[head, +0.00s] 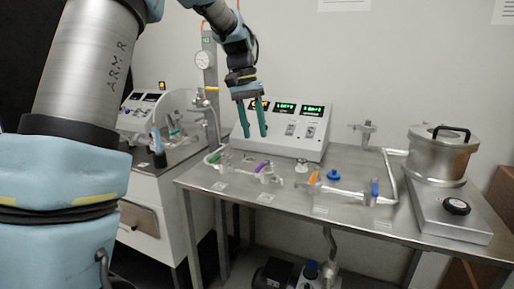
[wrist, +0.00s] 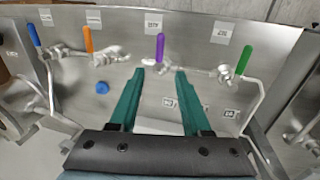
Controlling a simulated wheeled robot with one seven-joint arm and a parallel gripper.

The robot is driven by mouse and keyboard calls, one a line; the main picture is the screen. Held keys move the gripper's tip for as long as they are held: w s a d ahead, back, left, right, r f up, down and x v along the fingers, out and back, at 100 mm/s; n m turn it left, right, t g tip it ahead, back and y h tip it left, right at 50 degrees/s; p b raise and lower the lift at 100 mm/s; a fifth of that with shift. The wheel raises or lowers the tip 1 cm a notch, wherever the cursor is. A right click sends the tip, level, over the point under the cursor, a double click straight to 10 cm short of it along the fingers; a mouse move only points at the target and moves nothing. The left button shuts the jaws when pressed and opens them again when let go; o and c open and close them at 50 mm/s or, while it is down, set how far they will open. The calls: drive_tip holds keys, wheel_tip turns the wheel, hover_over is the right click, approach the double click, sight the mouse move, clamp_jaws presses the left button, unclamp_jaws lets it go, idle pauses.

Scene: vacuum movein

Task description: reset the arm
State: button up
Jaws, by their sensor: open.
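My gripper (head: 256,135) hangs from my arm with its two green fingers pointing down, in front of the white control box (head: 287,134) and above the back left part of the steel table. In the wrist view, the fingers (wrist: 160,72) are spread apart with nothing between them. Beyond them lies the steel table top (wrist: 202,75) with its valves. A purple valve handle (wrist: 160,47) shows just beyond the gap between the fingertips. I see no contact between the fingers and anything. My upper arm fills the left of the head view.
The table holds green (head: 214,158), purple (head: 262,166), orange (head: 313,177) and blue (head: 374,188) valve handles and a blue knob (head: 334,175). A metal pot (head: 437,156) stands on a hot plate (head: 440,205) at right. A gauge post (head: 209,75) rises behind left.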

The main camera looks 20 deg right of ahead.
drive_tip(key=shift+w+a+r, duration=0.15)
drive_tip(key=shift+a+r, duration=0.05)
drive_tip(key=shift+r, duration=0.8)
drive_tip(key=s+a+f+n+t, duration=0.15)
drive_tip(key=a+f, duration=0.25)
drive_tip(key=a, duration=0.4)
drive_tip(key=s+a+f+n, duration=0.1)
drive_tip(key=a+f+n, duration=0.2)
drive_tip(key=a+f, duration=0.35)
drive_tip(key=s+a+f+n+t+y, duration=0.1)
drive_tip(key=s+a+f+n, duration=0.2)
drive_tip(key=s+a, duration=0.8)
drive_tip(key=a+f, duration=0.2)
drive_tip(key=a, duration=0.1)
drive_tip(key=shift+f+t, duration=0.2)
drive_tip(key=shift+t, duration=0.15)
drive_tip(key=shift+c, duration=0.2)
